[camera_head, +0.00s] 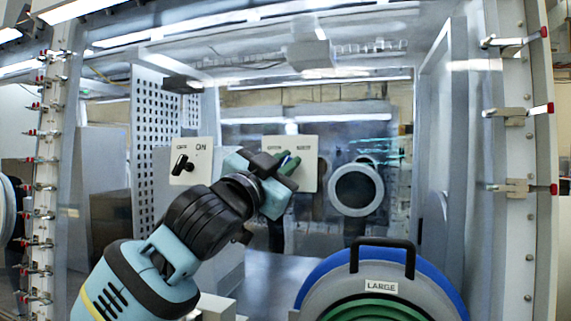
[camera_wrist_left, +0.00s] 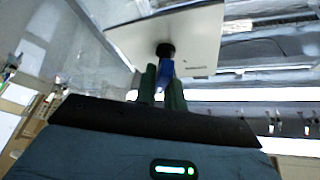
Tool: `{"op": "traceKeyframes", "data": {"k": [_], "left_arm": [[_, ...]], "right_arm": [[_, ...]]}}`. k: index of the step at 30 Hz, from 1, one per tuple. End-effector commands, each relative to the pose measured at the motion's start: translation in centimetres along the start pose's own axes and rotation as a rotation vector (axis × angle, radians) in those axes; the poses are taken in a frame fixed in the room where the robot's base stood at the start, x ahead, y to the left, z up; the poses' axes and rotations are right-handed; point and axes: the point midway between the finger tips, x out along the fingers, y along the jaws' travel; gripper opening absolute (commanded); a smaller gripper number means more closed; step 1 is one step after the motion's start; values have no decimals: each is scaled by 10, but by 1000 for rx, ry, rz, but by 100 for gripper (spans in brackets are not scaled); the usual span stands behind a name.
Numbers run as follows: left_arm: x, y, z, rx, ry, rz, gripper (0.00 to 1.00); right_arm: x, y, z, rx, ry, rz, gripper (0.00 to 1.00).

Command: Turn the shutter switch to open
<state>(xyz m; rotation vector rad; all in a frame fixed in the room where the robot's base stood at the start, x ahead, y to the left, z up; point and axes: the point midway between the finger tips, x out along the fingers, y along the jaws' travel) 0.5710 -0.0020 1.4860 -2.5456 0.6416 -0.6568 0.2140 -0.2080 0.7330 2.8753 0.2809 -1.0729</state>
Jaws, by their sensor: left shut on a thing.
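The shutter switch is a beige plate (camera_head: 307,182) with two small labels along its top edge, too blurred to read. In the left wrist view the plate (camera_wrist_left: 200,35) is tilted and carries a black knob base with a blue handle (camera_wrist_left: 165,74). My left gripper (camera_head: 288,163) is in front of the plate, its green fingers shut on the blue handle. In the left wrist view the fingers (camera_wrist_left: 161,78) lie on both sides of the handle. The gripper hides most of the knob in the head view, so its pointing direction is hard to tell. My right gripper is out of view.
A second beige plate (camera_head: 201,150) with a black switch and a label reading ON is to the left. A round grey port (camera_head: 357,190) is to the right. A large blue and grey round cover (camera_head: 375,285) labelled LARGE stands in front. Clamps line both frame posts.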

Motion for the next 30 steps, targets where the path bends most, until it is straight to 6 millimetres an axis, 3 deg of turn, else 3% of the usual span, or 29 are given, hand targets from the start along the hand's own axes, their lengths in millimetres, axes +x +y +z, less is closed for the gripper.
{"op": "traceKeyframes", "data": {"k": [18, 30], "left_arm": [[0, -4, 1, -367, -1, -214, 0], [-1, -6, 2, -458, -1, -273, 0]], "right_arm": [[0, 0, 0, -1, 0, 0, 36], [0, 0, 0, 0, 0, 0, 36]]}}
